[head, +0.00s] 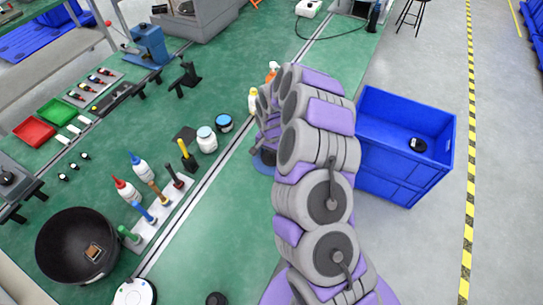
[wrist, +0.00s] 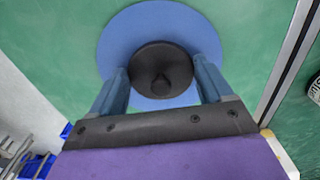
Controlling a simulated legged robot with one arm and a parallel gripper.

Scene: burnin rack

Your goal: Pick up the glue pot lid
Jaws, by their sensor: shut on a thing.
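The glue pot lid (wrist: 160,66) is a round black disc with a raised knob in the middle. In the wrist view it lies between the two blue fingers of my gripper (wrist: 163,80), which is shut on it from both sides. Below the lid is a round blue mat (wrist: 130,32) on the green bench. I cannot tell whether the lid touches the mat or is held above it. In the head view my arm hides most of the gripper, and a bit of the blue mat (head: 261,167) shows beside it.
A white jar (head: 207,142), a blue-topped pot (head: 224,123) and a yellow-handled tool (head: 187,157) stand left of my arm. A tool rack (head: 150,238) and a black bowl (head: 60,240) are nearer. A blue crate (head: 400,178) stands right of the bench. Bare green bench lies between.

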